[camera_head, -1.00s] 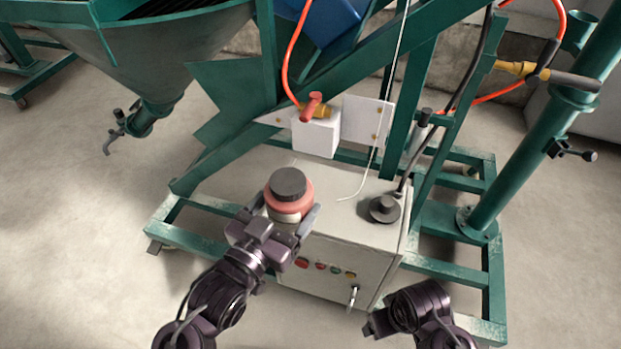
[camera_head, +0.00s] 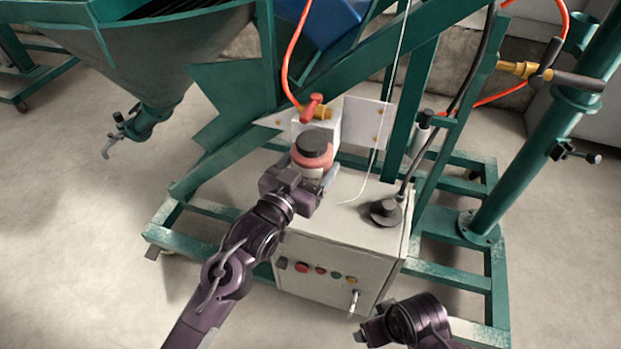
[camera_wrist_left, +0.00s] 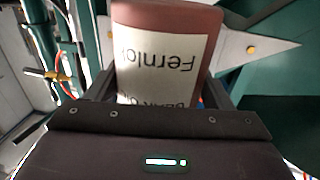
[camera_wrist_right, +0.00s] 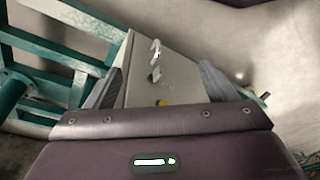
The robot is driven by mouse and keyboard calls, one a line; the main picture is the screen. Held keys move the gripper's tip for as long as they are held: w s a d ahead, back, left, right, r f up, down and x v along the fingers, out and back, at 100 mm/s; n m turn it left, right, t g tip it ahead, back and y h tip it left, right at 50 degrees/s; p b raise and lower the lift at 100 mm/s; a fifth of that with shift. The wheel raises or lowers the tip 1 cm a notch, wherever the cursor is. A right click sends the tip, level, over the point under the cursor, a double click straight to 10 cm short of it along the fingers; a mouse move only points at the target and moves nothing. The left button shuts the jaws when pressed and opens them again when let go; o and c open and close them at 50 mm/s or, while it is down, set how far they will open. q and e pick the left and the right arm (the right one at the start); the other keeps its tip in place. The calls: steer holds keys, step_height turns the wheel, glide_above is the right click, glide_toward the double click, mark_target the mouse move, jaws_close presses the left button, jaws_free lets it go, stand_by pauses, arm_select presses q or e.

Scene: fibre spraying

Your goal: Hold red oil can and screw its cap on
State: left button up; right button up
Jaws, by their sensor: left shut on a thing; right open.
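The red oil can (camera_head: 313,160) is upright with a white label, and a dark round cap (camera_head: 312,143) sits on its top. Whether the cap is tight cannot be seen. My left gripper (camera_head: 313,182) is shut on the can, above the back of the cabinet top. In the left wrist view the can's red body (camera_wrist_left: 168,20) and printed label stand between the fingers; its cap is out of that view. My right gripper (camera_wrist_right: 160,88) is open and empty, facing the cabinet; in the head view its arm is low at the front right, apart from the can.
A light grey cabinet (camera_head: 330,258) with buttons and a handle stands in a green steel frame (camera_head: 452,268). A black round fitting (camera_head: 386,211) with a hose stands on its top. A red-handled valve (camera_head: 313,108) is just behind the can. Bare floor lies at left.

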arm_select(q)
step_height(320, 180, down, 4)
steer(key=shift+f+b, duration=0.1)
steer(key=shift+b, duration=0.55)
steer(key=shift+w+f, duration=0.2)
steer(key=shift+f, duration=0.1)
arm_select(e)
steer(key=shift+w+a+f+t+y, duration=0.2)
steer(key=shift+w+a+t+y, duration=0.1)
steer(key=shift+w+a+t, duration=0.4)
arm_select(q)
steer(key=shift+f, duration=0.1)
arm_select(e)
steer(key=shift+s, duration=0.2)
arm_select(q)
steer(key=o, duration=1.9)
steer(key=shift+f, duration=0.1)
steer(key=shift+r, duration=0.2)
steer(key=p+v, duration=0.1)
steer(key=v, duration=1.1)
arm_select(e)
steer(key=shift+s+d+r+g+h, duration=0.2)
steer(key=shift+s+d+g+h, duration=0.25)
steer(key=shift+d+g, duration=0.35)
